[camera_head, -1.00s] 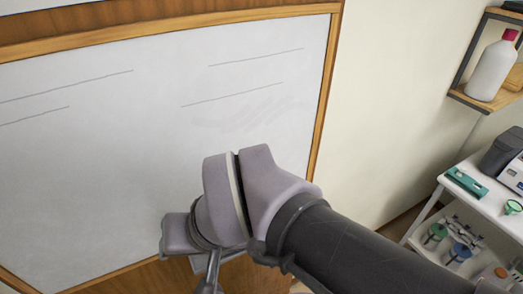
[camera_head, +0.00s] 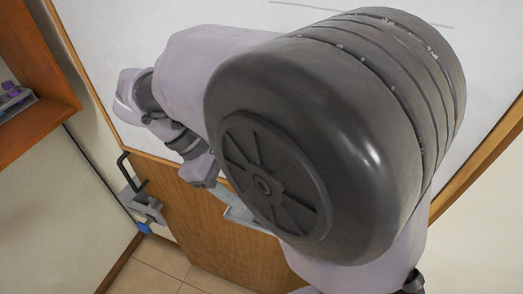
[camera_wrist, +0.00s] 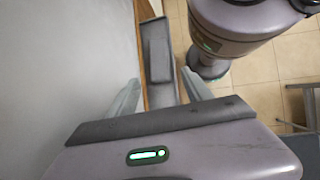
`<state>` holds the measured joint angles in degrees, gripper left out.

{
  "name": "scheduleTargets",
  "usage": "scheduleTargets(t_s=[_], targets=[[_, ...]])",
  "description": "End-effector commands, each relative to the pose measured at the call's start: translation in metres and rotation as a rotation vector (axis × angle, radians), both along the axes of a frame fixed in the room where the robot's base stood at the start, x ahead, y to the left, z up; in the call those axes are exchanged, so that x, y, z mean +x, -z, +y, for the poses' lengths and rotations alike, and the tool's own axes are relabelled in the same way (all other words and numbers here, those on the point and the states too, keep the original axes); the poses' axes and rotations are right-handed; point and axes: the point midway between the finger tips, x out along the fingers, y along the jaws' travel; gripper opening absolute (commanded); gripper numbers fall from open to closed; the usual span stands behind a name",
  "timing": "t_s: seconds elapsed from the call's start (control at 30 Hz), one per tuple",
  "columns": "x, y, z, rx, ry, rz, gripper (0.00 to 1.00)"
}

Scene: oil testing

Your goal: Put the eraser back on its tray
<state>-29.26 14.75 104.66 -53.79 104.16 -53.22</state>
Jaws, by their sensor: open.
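The tray (camera_wrist: 157,25) is a narrow grey ledge along the lower edge of the whiteboard. In the wrist view a dark grey block, which looks like the eraser (camera_wrist: 159,62), lies on it. My gripper (camera_wrist: 160,92) is open, with one pale finger on each side of the tray near the eraser's lower end. Nothing is held between the fingers. I cannot tell whether either finger touches the tray. In the head view part of the tray (camera_head: 236,206) shows under the board. My arm hides the eraser there.
The whiteboard (camera_wrist: 62,65) stands close on the left in the wrist view. A metal bracket (camera_head: 143,203) is mounted left of the board's lower panel. A wooden shelf (camera_head: 35,125) is at far left. Tiled floor (camera_wrist: 285,60) lies below; a grey frame stands at right.

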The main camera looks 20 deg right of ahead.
Motion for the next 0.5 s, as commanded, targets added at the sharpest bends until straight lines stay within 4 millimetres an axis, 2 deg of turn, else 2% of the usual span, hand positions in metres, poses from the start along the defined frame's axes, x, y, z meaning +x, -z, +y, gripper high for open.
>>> scheduleTargets(t_s=[0.03,0.2,0.5], targets=[[-0.003,0.021,-0.008,0.0,0.003,0.003,0.58],[-0.011,0.057,-0.031,0.001,0.003,0.001,0.58],[-0.017,0.084,-0.051,0.003,0.005,0.0,0.58]])
